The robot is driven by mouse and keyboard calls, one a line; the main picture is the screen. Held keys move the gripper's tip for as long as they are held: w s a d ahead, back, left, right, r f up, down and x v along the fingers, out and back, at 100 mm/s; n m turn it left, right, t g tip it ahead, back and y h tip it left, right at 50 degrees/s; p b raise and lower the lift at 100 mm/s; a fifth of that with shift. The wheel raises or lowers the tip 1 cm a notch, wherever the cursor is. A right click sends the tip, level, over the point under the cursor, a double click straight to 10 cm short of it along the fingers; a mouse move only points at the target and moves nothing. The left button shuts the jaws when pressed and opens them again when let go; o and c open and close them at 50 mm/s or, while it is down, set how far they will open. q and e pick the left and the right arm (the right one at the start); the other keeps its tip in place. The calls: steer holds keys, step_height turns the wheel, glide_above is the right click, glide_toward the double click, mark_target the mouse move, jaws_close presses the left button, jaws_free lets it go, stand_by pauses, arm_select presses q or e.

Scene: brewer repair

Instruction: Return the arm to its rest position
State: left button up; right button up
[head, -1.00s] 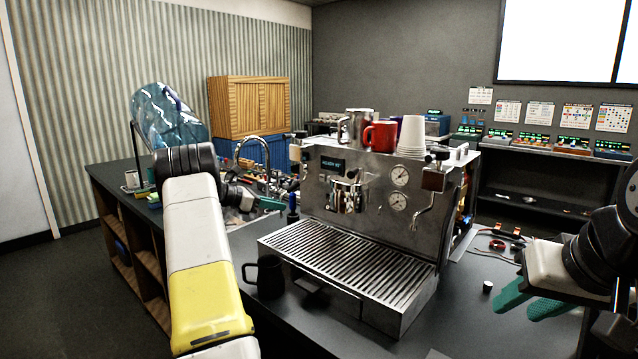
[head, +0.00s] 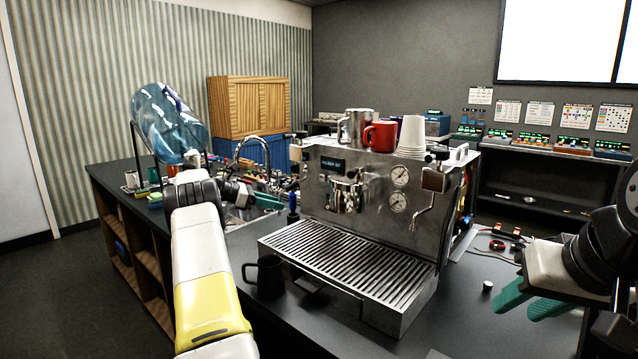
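My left arm reaches in from the bottom, and its gripper (head: 262,203) with green fingers is beside the left side of the espresso machine (head: 375,200), above the back counter. The fingers are small and partly overlap in this view, so their opening is unclear. No object shows in them. My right gripper (head: 528,300) is at the right edge, above the counter right of the machine. Its two green fingers are apart and nothing is between them.
A red mug (head: 380,136), a steel pitcher (head: 357,124) and paper cups (head: 412,137) stand on the machine. A blue water bottle (head: 167,122) leans in a rack at the left.

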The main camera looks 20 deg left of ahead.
arm_select(q)
steer(key=v, duration=0.8)
stand_by(0.5)
